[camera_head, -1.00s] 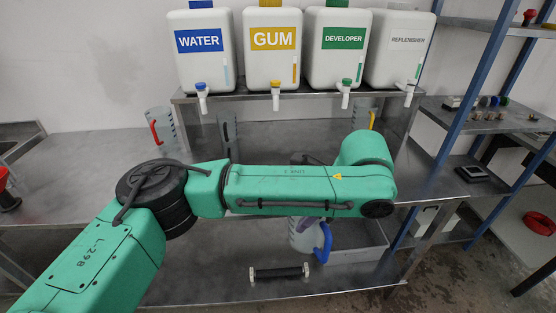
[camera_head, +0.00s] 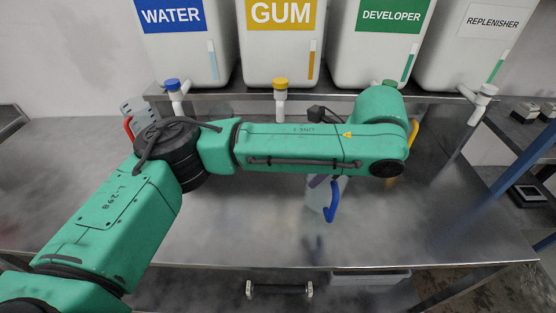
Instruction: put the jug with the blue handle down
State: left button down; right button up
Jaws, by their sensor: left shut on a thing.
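The jug with the blue handle (camera_head: 313,197) is a clear, greyish jug below my left forearm in the head view. Its blue handle (camera_head: 331,203) faces right and its upper part is hidden behind the arm. My left gripper (camera_head: 318,181) is mostly hidden by the forearm; only a small purplish part shows at the jug's top. It is shut on the jug. The jug looks upright against the steel table (camera_head: 230,230); I cannot tell whether its base touches the top. My right gripper is not in view.
A red-handled jug (camera_head: 133,112) stands at the back left; a yellow handle (camera_head: 413,132) shows at the back right. Large labelled canisters (camera_head: 282,62) with taps stand on a raised shelf behind. A grey tray (camera_head: 372,277) lies below the table. The front tabletop is clear.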

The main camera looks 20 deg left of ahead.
pick_arm(q)
jog(key=w+a+f+p, duration=0.1)
jog(key=w+a, duration=0.2)
jog(key=a, duration=0.3)
jog(key=w+a+f+p, duration=0.2)
jog(key=w+a, duration=0.1)
jog(key=a, duration=0.4)
jog(key=shift+f+p, duration=0.15)
jog(key=shift+p, duration=0.15)
jog(key=c, duration=1)
grip_release()
jog(key=shift+s, duration=0.1)
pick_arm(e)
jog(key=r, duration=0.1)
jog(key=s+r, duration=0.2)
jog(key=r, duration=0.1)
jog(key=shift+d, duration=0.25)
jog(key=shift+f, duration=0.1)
pick_arm(q)
jog(key=v, duration=1.2)
jog(key=shift+b, duration=0.4)
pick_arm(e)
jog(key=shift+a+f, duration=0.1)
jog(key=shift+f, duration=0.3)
